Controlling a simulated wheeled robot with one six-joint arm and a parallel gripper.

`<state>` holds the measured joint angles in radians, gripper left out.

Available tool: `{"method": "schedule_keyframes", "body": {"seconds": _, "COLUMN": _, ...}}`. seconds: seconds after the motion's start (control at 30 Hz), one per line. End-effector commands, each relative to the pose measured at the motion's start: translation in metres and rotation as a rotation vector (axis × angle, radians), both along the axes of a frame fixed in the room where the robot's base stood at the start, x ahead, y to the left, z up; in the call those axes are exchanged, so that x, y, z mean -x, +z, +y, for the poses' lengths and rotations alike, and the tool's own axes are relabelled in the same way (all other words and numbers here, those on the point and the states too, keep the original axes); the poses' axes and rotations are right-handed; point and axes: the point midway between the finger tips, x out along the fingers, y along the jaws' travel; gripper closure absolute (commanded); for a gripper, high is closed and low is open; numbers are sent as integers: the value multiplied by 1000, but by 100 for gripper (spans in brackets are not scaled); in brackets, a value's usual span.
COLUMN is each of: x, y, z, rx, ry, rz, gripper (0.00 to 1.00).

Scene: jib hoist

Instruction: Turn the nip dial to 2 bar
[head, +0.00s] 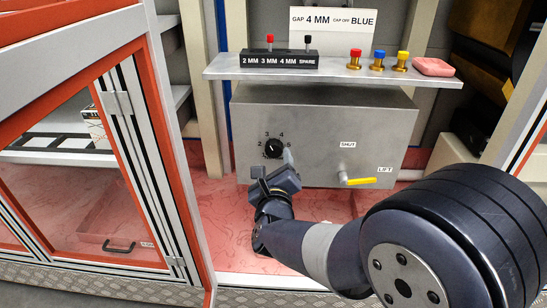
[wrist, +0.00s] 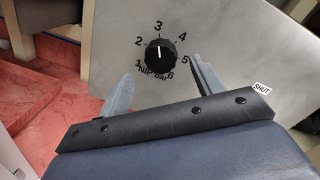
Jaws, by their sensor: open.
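The nip dial is a round black knob (wrist: 160,54) with a white pointer line on the grey panel. Numbers 1 to 6 ring it, with "NIP BAR" lettering below. In the wrist view the pointer appears to point at about 3. The dial also shows in the head view (head: 273,147), left of the panel's middle. My gripper (wrist: 161,68) is open, with one finger to the lower left of the knob and one to its right. In the head view my gripper (head: 273,163) is just below and in front of the dial. I cannot tell whether a finger touches the panel.
A yellow lever (head: 360,181) sits at the panel's lower right, by SHUT and LIFT labels. A shelf (head: 335,77) above holds a black labelled block (head: 279,60), red, blue and yellow knobs and a pink block (head: 433,67). A red-framed glazed door (head: 85,170) stands at left.

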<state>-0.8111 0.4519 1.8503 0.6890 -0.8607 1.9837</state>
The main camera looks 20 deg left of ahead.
Motion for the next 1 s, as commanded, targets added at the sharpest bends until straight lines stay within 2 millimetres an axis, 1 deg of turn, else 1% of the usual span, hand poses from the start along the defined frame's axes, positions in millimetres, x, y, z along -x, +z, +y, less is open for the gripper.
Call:
{"method": "schedule_keyframes", "body": {"seconds": 0.03, "x": -9, "y": -1, "z": 2, "rx": 0, "ry": -3, "rz": -1, "gripper": 37}}
{"method": "schedule_keyframes", "body": {"seconds": 0.1, "x": -19, "y": -1, "z": 5, "rx": 0, "ry": -2, "rz": 0, "gripper": 37}}
{"method": "schedule_keyframes", "body": {"seconds": 0.23, "x": -31, "y": -1, "z": 9, "rx": 1, "ry": -1, "rz": 0, "gripper": 37}}
{"method": "schedule_keyframes", "body": {"seconds": 0.4, "x": -37, "y": 0, "z": 12, "rx": 2, "ry": 1, "rz": -1, "gripper": 37}}
{"method": "schedule_keyframes", "body": {"seconds": 0.63, "x": -37, "y": 0, "z": 11, "rx": 2, "ry": 0, "rz": -1, "gripper": 37}}
{"method": "schedule_keyframes", "body": {"seconds": 1.0, "x": -37, "y": 0, "z": 11, "rx": 2, "ry": 0, "rz": -1, "gripper": 67}}
